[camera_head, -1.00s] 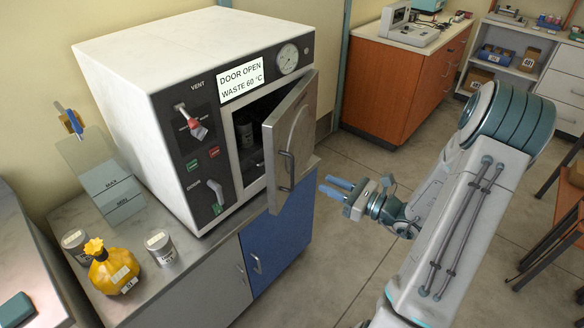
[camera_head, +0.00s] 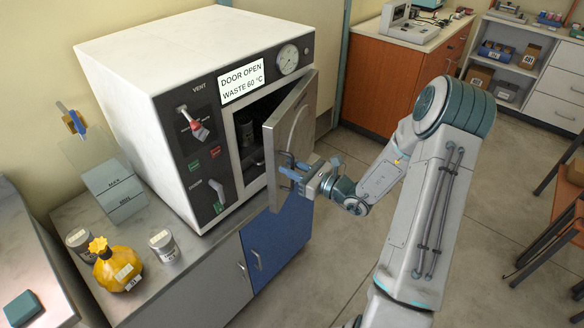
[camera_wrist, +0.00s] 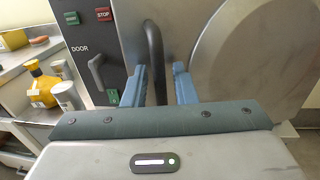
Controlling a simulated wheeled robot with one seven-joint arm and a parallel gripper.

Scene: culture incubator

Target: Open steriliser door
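The white steriliser (camera_head: 140,85) stands on the counter, its display reading "DOOR OPEN WASTE 60 °C". Its grey metal door (camera_head: 300,112) is partly open, swung out to the right, with a dark gap into the chamber. In the wrist view the door's dark vertical bar handle (camera_wrist: 155,55) rises between the two blue fingers of my gripper (camera_wrist: 161,80). The fingers stand apart on either side of the handle, with space visible to its right. My gripper (camera_head: 291,168) is at the door's outer face in the head view, hiding much of the handle.
The front panel carries a red vent lever (camera_head: 193,123) and a door lever (camera_head: 217,192). A yellow bag (camera_head: 117,268) and grey canisters (camera_head: 164,246) stand on the counter at left. Open floor (camera_head: 345,250) lies right of the blue cabinet (camera_head: 278,232).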

